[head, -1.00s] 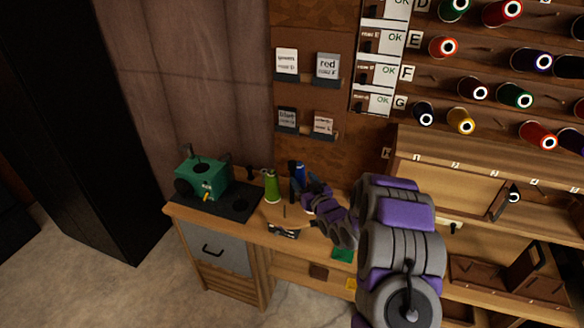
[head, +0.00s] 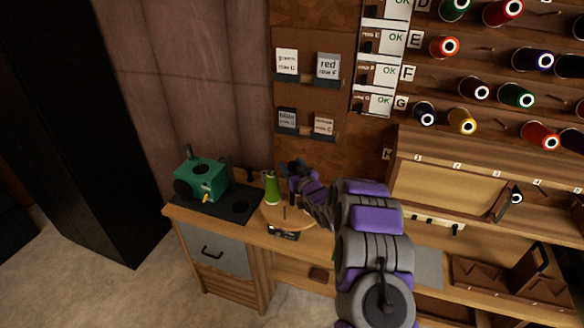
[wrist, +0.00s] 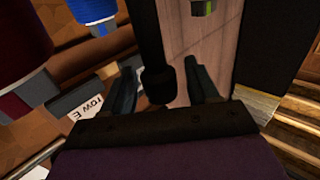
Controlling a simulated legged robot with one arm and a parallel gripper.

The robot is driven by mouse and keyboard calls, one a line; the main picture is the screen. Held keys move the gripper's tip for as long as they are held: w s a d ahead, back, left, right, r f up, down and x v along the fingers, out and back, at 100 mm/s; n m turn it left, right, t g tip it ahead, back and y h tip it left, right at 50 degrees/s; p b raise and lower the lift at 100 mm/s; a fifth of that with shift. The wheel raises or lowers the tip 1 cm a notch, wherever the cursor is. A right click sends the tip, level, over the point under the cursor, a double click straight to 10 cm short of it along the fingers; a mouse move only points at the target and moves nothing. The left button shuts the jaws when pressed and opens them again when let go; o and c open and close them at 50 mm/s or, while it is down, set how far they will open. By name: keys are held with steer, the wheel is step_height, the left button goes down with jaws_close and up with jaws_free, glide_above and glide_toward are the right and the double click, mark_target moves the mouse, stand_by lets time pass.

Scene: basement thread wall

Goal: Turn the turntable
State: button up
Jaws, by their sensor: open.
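The turntable (head: 273,222) is a round wooden disc on the bench, with a thin dark peg standing near its middle. A green spool (head: 271,188) stands upright at its left back edge. My gripper (head: 291,168) is at the turntable's back right, beside the green spool, and my arm covers the right part of the disc. In the wrist view my gripper (wrist: 165,92) has its two fingers apart. A dark post with a rounded end (wrist: 162,75) shows between the fingers; I cannot tell whether they touch it. Blue (wrist: 92,10), red (wrist: 22,75) and green spools show above.
A green machine (head: 203,180) stands on a black mat (head: 245,200) left of the turntable. A wall board with label cards (head: 327,66) rises behind. Thread racks (head: 490,70) and a wooden cabinet (head: 450,187) are on the right. Bare floor (head: 110,285) lies at front left.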

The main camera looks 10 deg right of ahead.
jaws_close()
stand_by(0.4)
